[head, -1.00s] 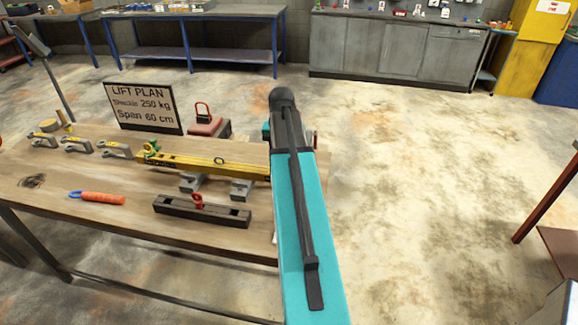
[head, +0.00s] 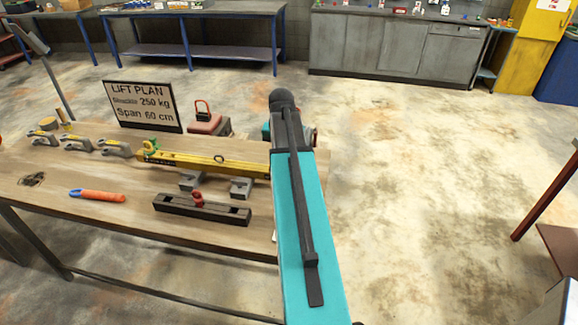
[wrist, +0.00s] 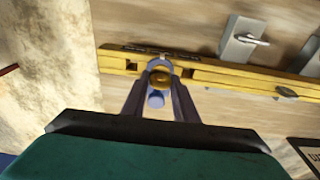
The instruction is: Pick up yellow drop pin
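My gripper (wrist: 160,90) reaches toward the right end of the yellow beam; in the wrist view its two dark fingers stand apart. A small yellow rounded piece (wrist: 159,79), which looks like the yellow drop pin, lies between the fingertips at the beam's end. A blue-grey disc (wrist: 156,99) shows nearer, also between the fingers. I cannot tell whether the fingers touch either piece. The yellow beam (head: 205,163) lies on grey supports on the table; it crosses the wrist view too (wrist: 230,76). In the head view my arm hides the gripper and the beam's right end.
The wooden table (head: 130,213) also holds grey shackles (head: 75,143), an orange-handled tool (head: 97,195), a dark bar with a red fitting (head: 202,208) and a lift plan sign (head: 143,107). The floor right of my arm is open.

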